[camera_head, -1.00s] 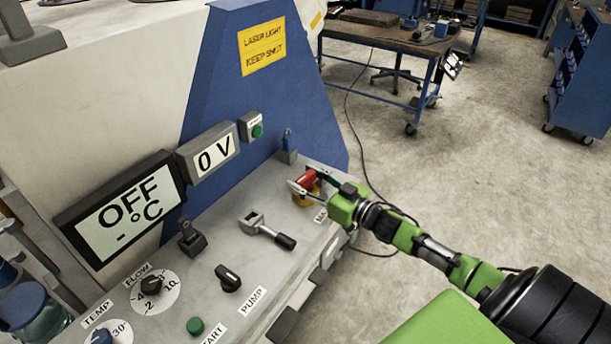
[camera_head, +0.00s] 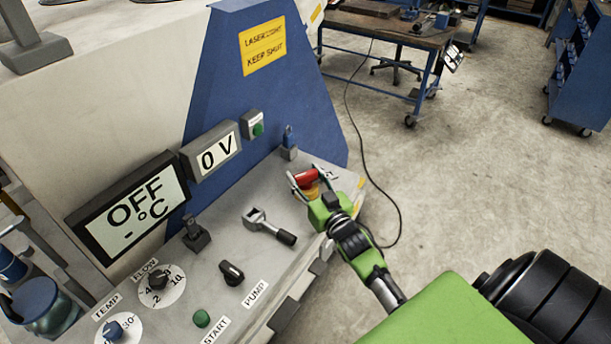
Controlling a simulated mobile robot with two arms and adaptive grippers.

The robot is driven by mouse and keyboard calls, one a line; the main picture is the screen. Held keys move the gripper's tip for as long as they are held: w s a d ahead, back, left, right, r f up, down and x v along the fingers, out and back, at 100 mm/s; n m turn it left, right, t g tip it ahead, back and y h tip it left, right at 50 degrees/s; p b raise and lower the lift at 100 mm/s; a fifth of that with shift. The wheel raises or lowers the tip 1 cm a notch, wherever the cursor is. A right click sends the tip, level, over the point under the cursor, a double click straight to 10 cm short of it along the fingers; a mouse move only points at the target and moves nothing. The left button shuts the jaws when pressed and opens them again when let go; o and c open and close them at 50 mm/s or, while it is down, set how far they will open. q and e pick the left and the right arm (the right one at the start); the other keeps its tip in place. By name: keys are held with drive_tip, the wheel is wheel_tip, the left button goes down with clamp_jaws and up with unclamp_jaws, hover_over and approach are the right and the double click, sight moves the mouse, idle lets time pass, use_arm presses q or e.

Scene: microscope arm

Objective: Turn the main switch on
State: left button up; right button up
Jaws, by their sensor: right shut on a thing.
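The main switch has a red handle (camera_head: 306,178) on a yellow base, at the right end of the grey control panel (camera_head: 262,203). My right gripper (camera_head: 308,176) has its fingers on either side of the red handle and is shut on it. The gripper body hides part of the yellow base and the label below it. The display (camera_head: 137,209) reads OFF and -°C, and the smaller display (camera_head: 216,151) reads 0 V. My left gripper is not in view.
A lever with a black grip (camera_head: 270,228), the pump knob (camera_head: 231,272), the flow dial (camera_head: 161,284) and a green start button (camera_head: 202,318) are on the panel. A small blue padlock-like part (camera_head: 288,140) stands behind the switch. Open floor lies to the right.

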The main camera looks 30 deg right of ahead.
idle(0.4)
drive_tip(key=o, duration=1.6)
drive_tip(key=s, duration=0.4)
drive_tip(key=s+a, duration=0.1)
drive_tip(key=s, duration=0.7)
drive_tip(key=shift+a, duration=0.3)
